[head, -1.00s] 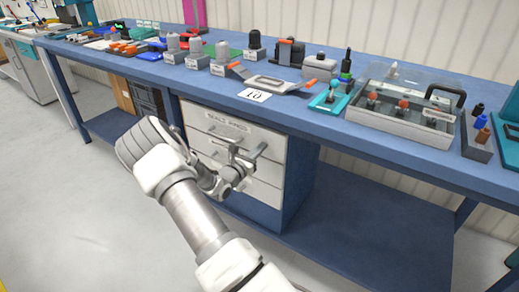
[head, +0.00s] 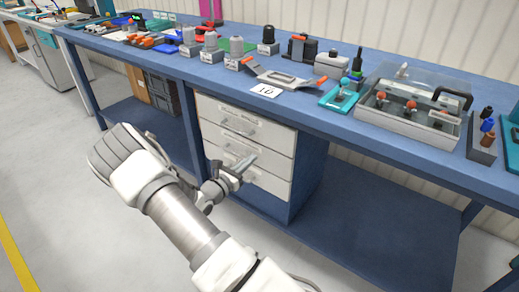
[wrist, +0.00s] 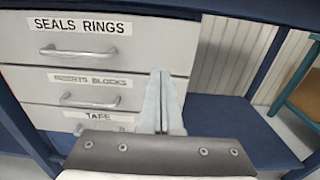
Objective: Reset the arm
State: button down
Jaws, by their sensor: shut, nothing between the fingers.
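My gripper (head: 244,166) is in front of the white drawer unit (head: 290,170) under the blue bench, below the bench top. In the wrist view my gripper (wrist: 164,75) points at the drawers, with its two fingers together and nothing between them. The drawer unit in the wrist view (wrist: 180,52) has labels reading "SEALS RINGS", "INSERTS BLOCKS" and "TAPE". The drawers look closed. My arm crosses the lower middle of the head view and hides part of the floor and drawer fronts.
Open floor (head: 60,170) lies to the left. A teal-edged item (head: 511,135) stands at the right end.

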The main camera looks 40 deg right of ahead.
jog(key=shift+v, duration=0.9)
jog(key=s+a+r+m+g+y, duration=0.4)
jog(key=s+r+m+g+y, duration=0.3)
jog(key=s+r+m, duration=0.65)
jog(key=s+a+r+m+t+y, duration=0.4)
jog(key=s+a+r+y, duration=0.15)
jog(key=a, duration=0.45)
jog(key=s+a+r+m+t+y, duration=0.3)
jog(key=s+a+r+m+y, duration=0.15)
jog(key=s+a+r, duration=0.35)
notch_tip(320, 180, up, 18)
jog(key=a+p, duration=0.1)
jog(key=p, duration=1.8)
jog(key=shift+w+p, duration=0.3)
jog(key=shift+w, duration=0.15)
jog(key=shift+a, duration=0.15)
